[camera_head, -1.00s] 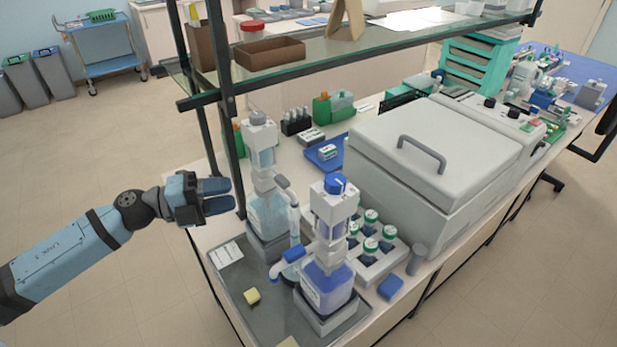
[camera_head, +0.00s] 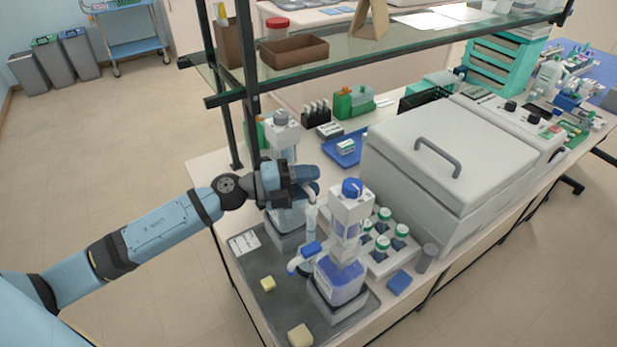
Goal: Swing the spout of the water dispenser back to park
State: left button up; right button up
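Two bottle-top dispensers stand on the grey tray (camera_head: 247,271). The rear one, with a grey cap (camera_head: 283,117) and pale contents, seems to be the water dispenser; I cannot read its label. Its pale spout (camera_head: 311,190) points toward the front right, its tube hanging down near the front dispenser. The front dispenser (camera_head: 351,208) has a blue cap and blue liquid. My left gripper (camera_head: 305,179) is at the rear dispenser, in front of its body, fingertips close to the spout. I cannot tell if they touch, or how far the fingers are apart. My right gripper is out of view.
A rack of green-capped bottles (camera_head: 382,255) stands right of the dispensers, before a large grey lidded machine (camera_head: 440,170). A glass shelf (camera_head: 352,65) and its dark post (camera_head: 250,110) are close behind my gripper.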

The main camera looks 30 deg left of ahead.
pick_arm(q)
grip_shut()
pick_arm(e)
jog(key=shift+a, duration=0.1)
pick_arm(q)
jog(key=shift+s, duration=0.1)
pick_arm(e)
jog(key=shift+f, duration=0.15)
